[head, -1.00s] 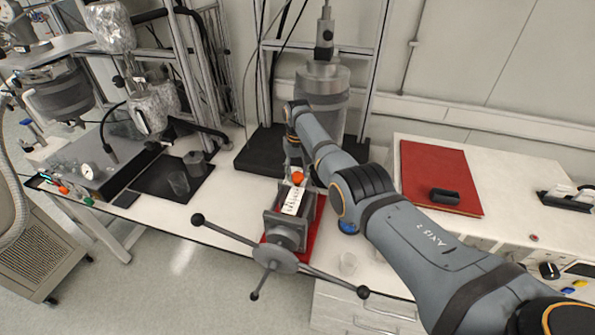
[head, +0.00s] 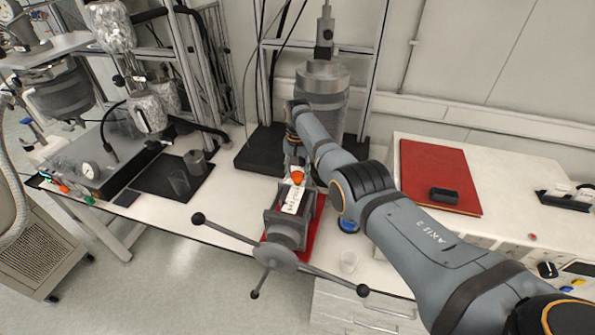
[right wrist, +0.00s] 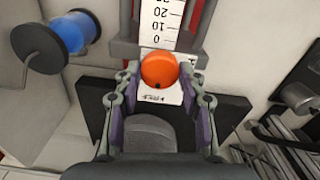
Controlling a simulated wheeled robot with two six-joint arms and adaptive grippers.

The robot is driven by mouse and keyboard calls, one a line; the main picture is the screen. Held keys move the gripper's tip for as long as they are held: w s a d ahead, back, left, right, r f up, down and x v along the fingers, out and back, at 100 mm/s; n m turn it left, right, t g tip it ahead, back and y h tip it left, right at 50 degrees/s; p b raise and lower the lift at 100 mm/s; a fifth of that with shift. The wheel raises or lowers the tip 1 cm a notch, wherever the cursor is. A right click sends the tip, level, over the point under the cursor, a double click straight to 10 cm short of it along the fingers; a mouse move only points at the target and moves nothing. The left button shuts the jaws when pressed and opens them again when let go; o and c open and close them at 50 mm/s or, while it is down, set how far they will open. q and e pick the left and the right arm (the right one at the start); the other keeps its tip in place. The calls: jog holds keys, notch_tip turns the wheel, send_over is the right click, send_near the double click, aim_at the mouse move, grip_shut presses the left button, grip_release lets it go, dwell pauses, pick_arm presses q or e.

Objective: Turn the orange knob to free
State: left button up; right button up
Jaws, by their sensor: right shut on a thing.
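The orange knob (head: 297,177) sits at the far end of a white scale strip (head: 293,200) on a grey press-like device (head: 287,222). In the right wrist view, the knob (right wrist: 160,69) shows as a round orange ball between the fingertips, with scale numbers above it and a small printed label (right wrist: 153,98) below it. My right gripper (head: 294,166) reaches down to the knob from behind the device. In the right wrist view, its two fingers (right wrist: 159,76) are closed on the knob's sides. My left gripper is not in view.
A spoked handle with dark balls (head: 275,257) sticks out at the device's front. A red plate (head: 311,236) lies under it. A metal reactor vessel (head: 323,85) stands behind.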

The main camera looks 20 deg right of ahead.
aim_at(298, 174)
jog(key=shift+r, duration=0.1)
jog(key=o, duration=1.2)
jog(key=shift+w, duration=0.1)
jog(key=shift+c, duration=0.2)
notch_tip(298, 174, up, 12)
